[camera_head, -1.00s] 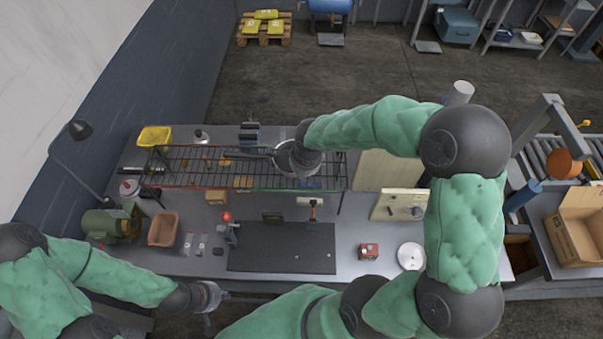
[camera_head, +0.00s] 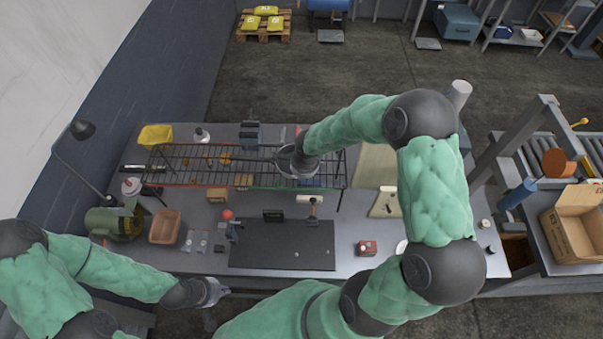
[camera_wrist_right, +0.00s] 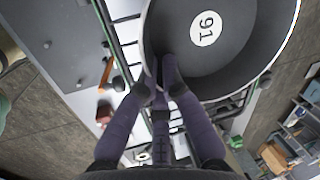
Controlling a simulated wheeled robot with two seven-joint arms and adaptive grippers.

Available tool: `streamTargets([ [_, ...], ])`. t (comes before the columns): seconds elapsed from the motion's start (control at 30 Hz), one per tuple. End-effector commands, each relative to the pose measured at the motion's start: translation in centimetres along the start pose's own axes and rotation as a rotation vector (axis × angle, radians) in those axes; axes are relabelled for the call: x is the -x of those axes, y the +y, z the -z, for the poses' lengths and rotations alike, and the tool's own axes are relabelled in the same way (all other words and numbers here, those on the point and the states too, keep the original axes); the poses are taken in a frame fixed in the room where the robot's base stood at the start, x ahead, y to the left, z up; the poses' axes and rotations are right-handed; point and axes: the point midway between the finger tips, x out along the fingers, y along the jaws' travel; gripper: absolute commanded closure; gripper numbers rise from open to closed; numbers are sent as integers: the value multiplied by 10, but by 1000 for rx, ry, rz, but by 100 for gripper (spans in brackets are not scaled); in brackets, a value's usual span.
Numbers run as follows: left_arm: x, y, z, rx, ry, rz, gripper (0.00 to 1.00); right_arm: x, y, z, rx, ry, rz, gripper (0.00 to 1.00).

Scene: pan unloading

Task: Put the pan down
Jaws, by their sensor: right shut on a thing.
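The pan (camera_wrist_right: 247,65) is dark grey with a pale rim and a white round label reading 91 inside. In the right wrist view my right gripper (camera_wrist_right: 160,75) is shut on the pan's near wall.
A beige board (camera_head: 375,168) lies right of the rack. An open carton (camera_head: 575,225) stands further right.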

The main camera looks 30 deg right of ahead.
Motion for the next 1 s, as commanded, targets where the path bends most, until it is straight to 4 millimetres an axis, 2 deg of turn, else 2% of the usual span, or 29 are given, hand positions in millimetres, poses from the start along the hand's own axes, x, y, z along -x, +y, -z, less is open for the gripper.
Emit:
streamTargets([
  [0.17,-5,-2,0,0,0,0,100,-3,0,0,0,0,3,100],
  [0.2,-4,-2,0,0,0,0,100,-2,1,0,0,0,0,82],
  [0.23,-4,-1,0,0,0,0,100,-2,0,0,0,0,0,73],
  [0.27,-4,-1,0,0,0,0,100,-2,0,0,0,0,0,70],
  [0.73,2,1,0,0,0,0,100,2,0,0,0,0,-2,70],
  [0.87,-2,-1,0,0,0,0,100,22,-2,0,-2,1,5,70],
  [1.0,-6,-2,0,0,0,0,100,51,-1,0,-1,0,6,70],
])
